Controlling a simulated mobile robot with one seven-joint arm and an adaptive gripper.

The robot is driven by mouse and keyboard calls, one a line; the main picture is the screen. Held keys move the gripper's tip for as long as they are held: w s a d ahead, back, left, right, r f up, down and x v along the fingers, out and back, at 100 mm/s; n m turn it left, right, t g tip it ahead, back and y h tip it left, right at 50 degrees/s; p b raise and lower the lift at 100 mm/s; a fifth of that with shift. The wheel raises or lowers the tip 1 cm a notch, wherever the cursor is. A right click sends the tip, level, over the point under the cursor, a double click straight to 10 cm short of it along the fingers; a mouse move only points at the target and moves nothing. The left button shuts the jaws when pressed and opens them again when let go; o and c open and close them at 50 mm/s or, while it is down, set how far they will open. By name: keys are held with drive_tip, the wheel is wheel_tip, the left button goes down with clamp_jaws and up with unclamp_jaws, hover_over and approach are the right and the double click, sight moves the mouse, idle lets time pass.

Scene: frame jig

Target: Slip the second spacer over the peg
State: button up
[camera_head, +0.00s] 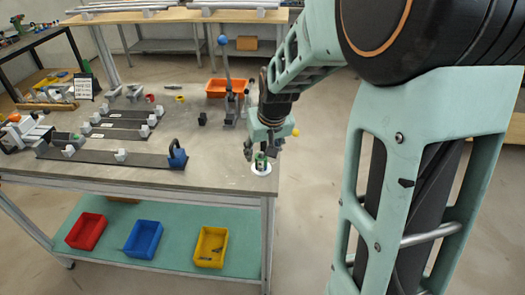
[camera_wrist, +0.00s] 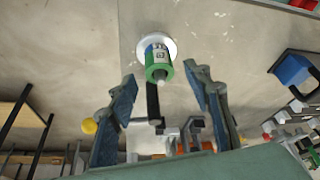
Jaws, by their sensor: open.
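A white round base (camera_head: 261,169) lies at the table's near right corner. It also shows in the wrist view (camera_wrist: 171,46). On it stands a short cylinder with a labelled side and a green ring-shaped end (camera_wrist: 158,73), also partly visible in the head view (camera_head: 261,159). I cannot tell how many spacers are there or how much peg is inside. My gripper (camera_head: 261,153) is directly above the base, pointing down. In the wrist view its two fingers (camera_wrist: 160,78) are spread on either side of the green end, with gaps visible; nothing is clamped.
A blue clamp-like block (camera_head: 177,155) sits on a dark rail (camera_head: 110,157) to the left. A post with a blue ball (camera_head: 223,40) stands behind, near an orange bin (camera_head: 216,88). Red (camera_head: 86,230), blue (camera_head: 143,239) and yellow (camera_head: 211,246) bins sit on the lower shelf.

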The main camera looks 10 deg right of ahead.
drive_tip(key=v, duration=0.7)
drive_tip(key=shift+r, duration=0.25)
